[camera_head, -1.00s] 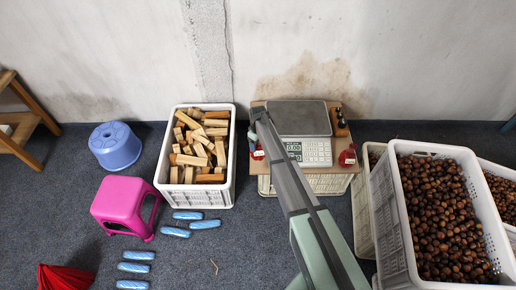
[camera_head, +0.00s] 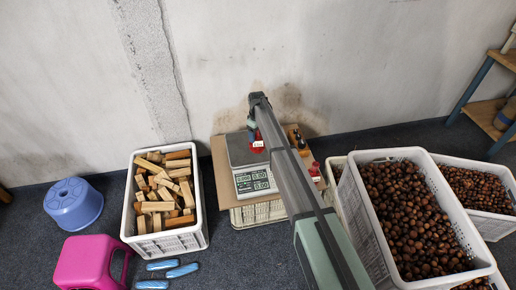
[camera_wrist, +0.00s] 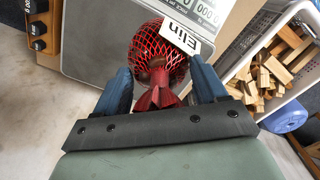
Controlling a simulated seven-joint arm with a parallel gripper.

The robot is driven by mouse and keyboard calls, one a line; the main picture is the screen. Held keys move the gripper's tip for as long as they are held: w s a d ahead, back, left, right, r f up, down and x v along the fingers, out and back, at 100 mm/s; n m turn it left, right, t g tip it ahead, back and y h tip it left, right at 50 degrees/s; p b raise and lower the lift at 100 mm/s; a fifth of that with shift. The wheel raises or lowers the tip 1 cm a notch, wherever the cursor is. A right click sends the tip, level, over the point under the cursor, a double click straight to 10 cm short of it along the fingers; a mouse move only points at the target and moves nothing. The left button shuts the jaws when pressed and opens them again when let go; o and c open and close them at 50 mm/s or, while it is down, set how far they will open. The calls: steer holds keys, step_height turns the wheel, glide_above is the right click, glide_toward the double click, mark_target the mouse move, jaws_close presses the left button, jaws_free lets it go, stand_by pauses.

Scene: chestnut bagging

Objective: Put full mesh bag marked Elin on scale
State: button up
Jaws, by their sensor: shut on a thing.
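The red mesh bag marked Elin (camera_wrist: 158,48) hangs between the two fingers of my gripper (camera_wrist: 163,88), which is shut on its gathered red neck. Its white tag reads Elin, and dark chestnuts show through the mesh. In the head view, the bag (camera_head: 257,148) is partly hidden by my arm and appears over the right part of the scale plate (camera_head: 238,152). In the wrist view, the grey plate (camera_wrist: 95,35) lies behind the bag. I cannot tell whether the bag touches it. The scale's display panel (camera_head: 254,182) faces the front.
The scale stands on a board over a crate. A crate of wood blocks (camera_head: 134,205) stands left, a chestnut crate (camera_head: 375,235) right. A blue stool (camera_head: 73,203) is far left.

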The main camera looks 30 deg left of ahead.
steer(key=shift+n, duration=0.6)
steer(key=w, duration=0.1)
steer(key=w+r, duration=0.1)
steer(key=w, duration=0.1)
steer(key=w+a+r, duration=0.1)
steer(key=shift+w+r, duration=0.25)
steer(key=shift+w, duration=0.1)
steer(key=shift+f, duration=5)
steer(key=shift+f, duration=0.2)
steer(key=o, duration=1.7)
steer(key=shift+r, duration=0.15)
step_height(320, 180, up, 12)
